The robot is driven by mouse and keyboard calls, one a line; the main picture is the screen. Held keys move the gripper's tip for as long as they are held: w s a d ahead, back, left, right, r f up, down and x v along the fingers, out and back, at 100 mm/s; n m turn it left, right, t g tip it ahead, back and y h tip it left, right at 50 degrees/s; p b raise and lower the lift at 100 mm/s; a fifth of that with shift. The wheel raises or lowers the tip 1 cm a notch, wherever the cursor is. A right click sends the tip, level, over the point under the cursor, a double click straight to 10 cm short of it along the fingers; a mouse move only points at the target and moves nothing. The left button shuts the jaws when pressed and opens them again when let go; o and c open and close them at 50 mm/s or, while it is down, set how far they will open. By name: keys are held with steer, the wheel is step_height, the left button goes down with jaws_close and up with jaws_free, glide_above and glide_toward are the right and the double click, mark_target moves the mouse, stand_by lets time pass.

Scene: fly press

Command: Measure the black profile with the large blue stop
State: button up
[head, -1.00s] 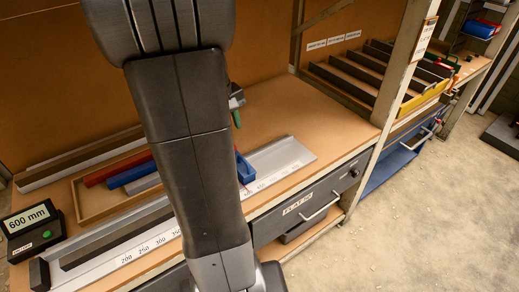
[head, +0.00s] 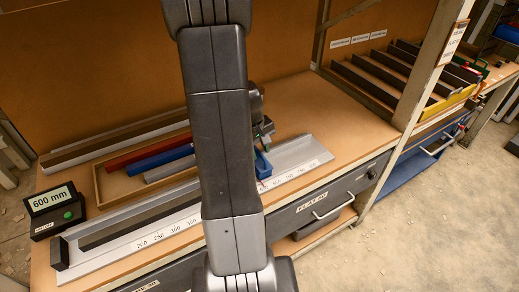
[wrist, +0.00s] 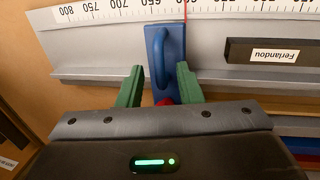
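The black profile (head: 140,229) lies in the grey measuring rail (head: 300,152); its labelled end (wrist: 275,52) shows in the wrist view. The blue stop (wrist: 165,60), with a loop handle, sits on the rail left of that end, with a visible gap between them. A thin red line rises from it across the scale. In the head view the stop (head: 262,165) is partly behind my arm. My gripper (wrist: 159,75) is open, its green fingers either side of the stop's near part, not visibly closed on it. A display (head: 52,200) reads 600 mm.
A wooden tray (head: 101,201) behind the rail holds red, blue and grey bars. Long profiles (head: 115,142) lie along the back. A divided rack (head: 385,75) stands at the right. Bare bench top lies right of the rail. My arm hides the rail's middle in the head view.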

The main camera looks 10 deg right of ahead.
steer(key=shift+f, duration=0.15)
steer(key=shift+c, duration=0.4)
jaws_close()
steer(key=shift+a, duration=0.1)
steer(key=shift+s+a+b, duration=0.1)
steer(key=shift+a+b, duration=0.2)
steer(key=shift+a, duration=0.05)
steer(key=s+a, duration=0.1)
steer(key=a, duration=0.1)
steer(key=s+a+b, duration=0.1)
steer(key=a, duration=0.2)
steer(key=s+a+b, duration=0.1)
steer(key=a, duration=0.2)
steer(key=shift+s+a, duration=0.25)
steer(key=shift+o, duration=0.4)
jaws_free()
